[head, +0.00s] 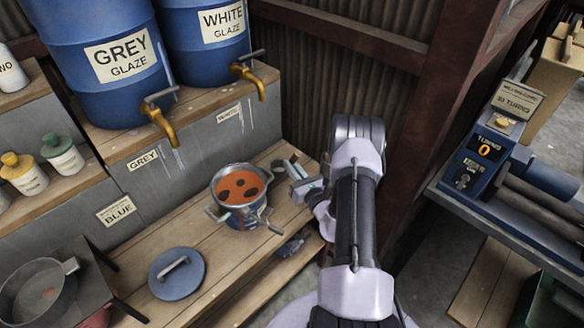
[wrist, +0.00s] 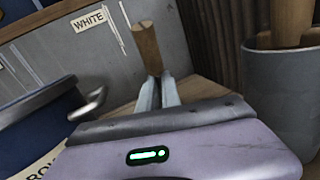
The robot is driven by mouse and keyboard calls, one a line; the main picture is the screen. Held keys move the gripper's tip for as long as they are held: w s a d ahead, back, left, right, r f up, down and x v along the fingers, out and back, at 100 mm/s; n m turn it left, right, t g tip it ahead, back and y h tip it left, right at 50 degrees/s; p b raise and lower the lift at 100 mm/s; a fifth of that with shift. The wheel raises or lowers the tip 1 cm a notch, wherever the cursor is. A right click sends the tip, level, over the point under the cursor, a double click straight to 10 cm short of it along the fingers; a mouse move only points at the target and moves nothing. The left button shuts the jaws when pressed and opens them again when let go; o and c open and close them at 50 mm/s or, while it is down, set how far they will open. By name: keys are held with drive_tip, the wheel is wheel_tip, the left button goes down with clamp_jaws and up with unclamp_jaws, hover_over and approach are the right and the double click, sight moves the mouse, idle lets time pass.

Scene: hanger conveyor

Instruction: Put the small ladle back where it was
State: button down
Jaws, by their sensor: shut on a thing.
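In the wrist view my gripper (wrist: 158,82) is shut on an upright wooden handle (wrist: 147,48), which I take to be the small ladle's. The ladle's bowl does not show. In the head view my gripper (head: 291,172) is low over the wooden bench, just right of the pot of orange-red glaze (head: 238,187); the ladle cannot be made out there. A grey container (wrist: 284,100) with a wooden handle or handles (wrist: 292,22) in it stands right of my gripper in the wrist view.
Blue glaze drums (head: 105,65) with brass taps (head: 160,122) stand on the shelf behind. A blue lid (head: 177,274) lies on the bench (head: 140,248). A dark pan (head: 38,290) is at the left.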

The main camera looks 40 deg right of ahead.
drive_tip(key=c, duration=1.6)
unclamp_jaws()
drive_tip(key=shift+o, duration=0.2)
